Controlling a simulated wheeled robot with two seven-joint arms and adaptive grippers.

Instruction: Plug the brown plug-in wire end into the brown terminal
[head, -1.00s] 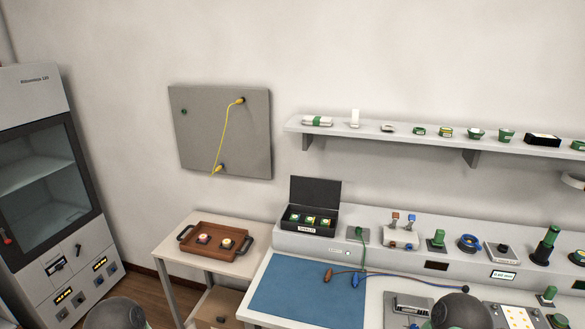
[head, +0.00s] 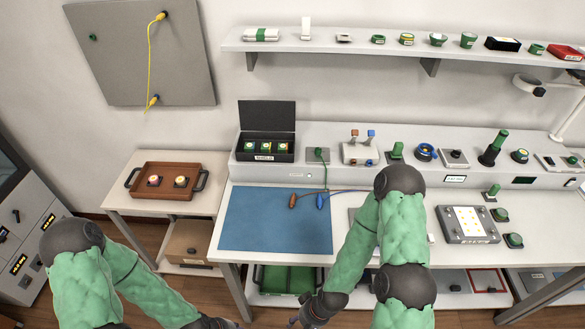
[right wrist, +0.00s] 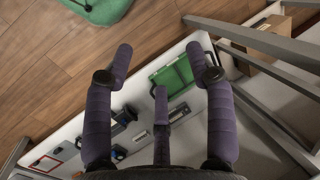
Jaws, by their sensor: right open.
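The brown plug-in wire end (head: 293,202) lies on the blue mat (head: 260,228), near its upper right part. The blue wire end (head: 320,202) lies just right of it. The terminal block (head: 360,153) stands behind on the raised ledge, with a brown-topped post (head: 354,133) and a blue-topped post (head: 371,133). My right gripper (head: 308,318) is low at the bottom edge, in front of the table and away from the plug. In the right wrist view its fingers (right wrist: 159,62) are spread and empty. My left arm reaches the bottom edge; its jaws are out of frame.
A green tray (head: 288,279) sits on the shelf under the table. A brown tray (head: 137,190) with two items stands on the side table at left. A black open box (head: 265,153) and several devices line the ledge. The mat's front is clear.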

